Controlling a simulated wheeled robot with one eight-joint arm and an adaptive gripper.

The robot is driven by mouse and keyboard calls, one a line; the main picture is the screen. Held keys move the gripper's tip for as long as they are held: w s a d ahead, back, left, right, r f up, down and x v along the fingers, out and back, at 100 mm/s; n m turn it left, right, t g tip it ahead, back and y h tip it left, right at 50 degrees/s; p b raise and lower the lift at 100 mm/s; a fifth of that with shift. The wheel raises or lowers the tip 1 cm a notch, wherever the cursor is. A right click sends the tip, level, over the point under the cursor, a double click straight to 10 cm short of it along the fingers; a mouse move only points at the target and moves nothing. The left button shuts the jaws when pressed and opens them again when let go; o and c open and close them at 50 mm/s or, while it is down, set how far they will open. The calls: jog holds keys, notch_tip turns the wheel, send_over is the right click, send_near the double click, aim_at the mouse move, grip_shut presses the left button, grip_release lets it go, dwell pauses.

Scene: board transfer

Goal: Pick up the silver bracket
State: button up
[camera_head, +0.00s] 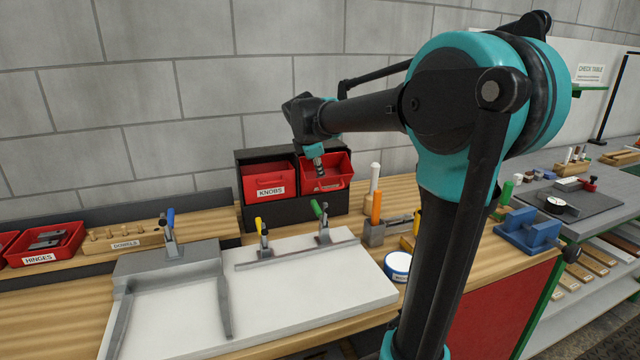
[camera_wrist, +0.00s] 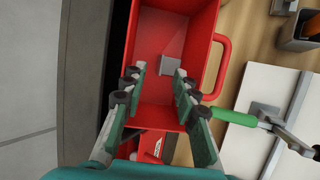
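A small silver bracket (camera_wrist: 174,64) lies on the floor of a red bin (camera_wrist: 203,30) in the wrist view. The same red bin, the right one of two, shows in the head view (camera_head: 334,183). My gripper (camera_wrist: 160,72) is open, with its two fingers apart over the bin. The bracket appears between and just beyond the fingertips, and I cannot tell the exact height gap. In the head view my gripper (camera_head: 319,166) points down at the bin, and the bracket is hidden there.
A red KNOBS bin (camera_head: 270,186) sits left in the same black rack (camera_head: 293,213). A white fixture board (camera_head: 318,270) with yellow-handled and green-handled clamps (camera_head: 322,212) stands in front. Orange and white-handled tools (camera_head: 376,205) stand to the right. A grey wall is close behind.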

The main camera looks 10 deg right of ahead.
jog(key=shift+x, duration=2.95)
jog(key=shift+s, duration=0.1)
jog(key=shift+c, duration=0.2)
grip_shut()
